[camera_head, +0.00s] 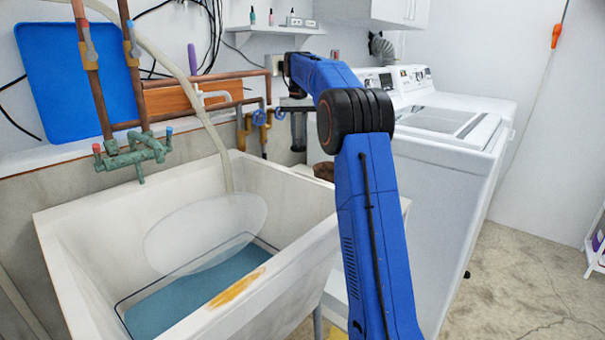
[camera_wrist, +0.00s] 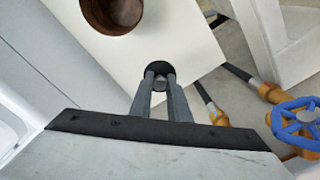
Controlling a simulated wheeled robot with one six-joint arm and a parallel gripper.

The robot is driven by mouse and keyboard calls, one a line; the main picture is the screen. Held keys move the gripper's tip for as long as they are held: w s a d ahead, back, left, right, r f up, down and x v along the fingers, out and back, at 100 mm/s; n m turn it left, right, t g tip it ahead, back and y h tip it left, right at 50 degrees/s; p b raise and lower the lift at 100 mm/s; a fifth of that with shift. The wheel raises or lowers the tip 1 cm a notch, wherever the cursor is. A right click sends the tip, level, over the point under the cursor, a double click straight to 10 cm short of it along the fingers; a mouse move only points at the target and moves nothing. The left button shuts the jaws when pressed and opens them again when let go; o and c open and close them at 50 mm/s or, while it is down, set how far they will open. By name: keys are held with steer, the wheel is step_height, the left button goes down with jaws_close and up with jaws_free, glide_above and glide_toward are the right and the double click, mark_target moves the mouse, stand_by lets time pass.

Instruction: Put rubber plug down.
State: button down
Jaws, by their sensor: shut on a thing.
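The rubber plug (camera_wrist: 158,67) is a small dark round piece in the wrist view. My gripper (camera_wrist: 159,80) is shut on it, with the two grey fingers on either side of its near part. The plug shows against a white flat surface (camera_wrist: 172,30); I cannot tell whether it touches that surface or hangs above it. In the head view my blue arm reaches away past the sink, and the gripper and plug cannot be made out there.
A brown round bowl (camera_wrist: 118,10) stands on the white surface, left of the plug. A blue valve handle (camera_wrist: 297,122) and pipes lie to the right. The head view shows a sink (camera_head: 290,285) at left, a washing machine (camera_head: 450,150) at right, and open floor (camera_head: 530,280).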

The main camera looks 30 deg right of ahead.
step_height(320, 180, down, 12)
steer(key=shift+f, duration=0.25)
stand_by(0.3)
steer(key=shift+f, duration=0.15)
steer(key=c, duration=1.7)
jaws_free()
steer(key=shift+o, duration=0.2)
step_height(320, 180, up, 12)
steer(key=shift+r, duration=0.15)
